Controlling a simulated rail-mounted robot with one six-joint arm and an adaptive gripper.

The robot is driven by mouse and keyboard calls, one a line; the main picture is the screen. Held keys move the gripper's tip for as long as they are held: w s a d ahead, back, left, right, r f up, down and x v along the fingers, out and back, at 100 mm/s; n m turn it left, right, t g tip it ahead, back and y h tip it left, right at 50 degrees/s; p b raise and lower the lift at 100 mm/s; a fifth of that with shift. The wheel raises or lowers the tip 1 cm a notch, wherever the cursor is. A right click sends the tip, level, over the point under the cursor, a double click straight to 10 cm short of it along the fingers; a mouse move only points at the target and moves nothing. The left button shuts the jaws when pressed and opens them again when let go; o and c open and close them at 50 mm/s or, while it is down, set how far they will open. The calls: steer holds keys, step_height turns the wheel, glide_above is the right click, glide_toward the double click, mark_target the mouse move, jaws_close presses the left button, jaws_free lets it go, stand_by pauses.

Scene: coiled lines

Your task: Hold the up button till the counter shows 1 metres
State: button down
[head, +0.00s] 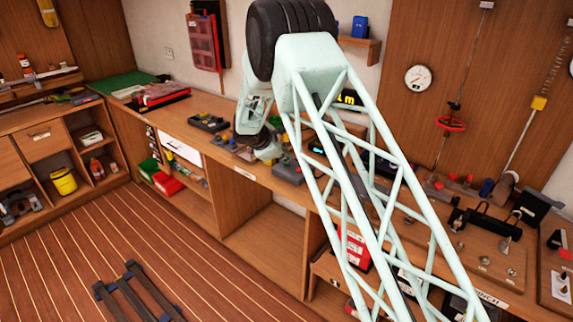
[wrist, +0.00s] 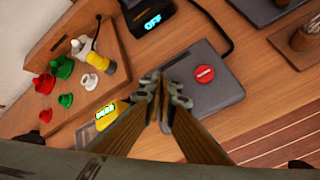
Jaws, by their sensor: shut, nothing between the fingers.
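My gripper (wrist: 163,88) is shut and empty in the wrist view, its fingertips close together over the left edge of a grey box. The grey box (wrist: 212,92) has a round red button (wrist: 205,72) with a pale bar on top. The fingertips appear left of the red button. A yellow device (wrist: 100,122) with a small lit green display lies to the left, partly hidden by a finger. In the head view a dark display with yellow characters ending in "m" (head: 348,97) shows behind my arm; its number is hidden. I cannot identify an up button.
A black box (wrist: 150,22) with a lit "OFF" display stands behind the grey box, with a black cable. A wooden board (wrist: 112,62) with several red, green and white knobs is at the left. The workbench (head: 240,165) is crowded with devices.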

mark_target(287, 164)
steer(key=shift+r, duration=0.1)
steer(key=shift+r+p, duration=1.05)
steer(key=shift+r, duration=1.35)
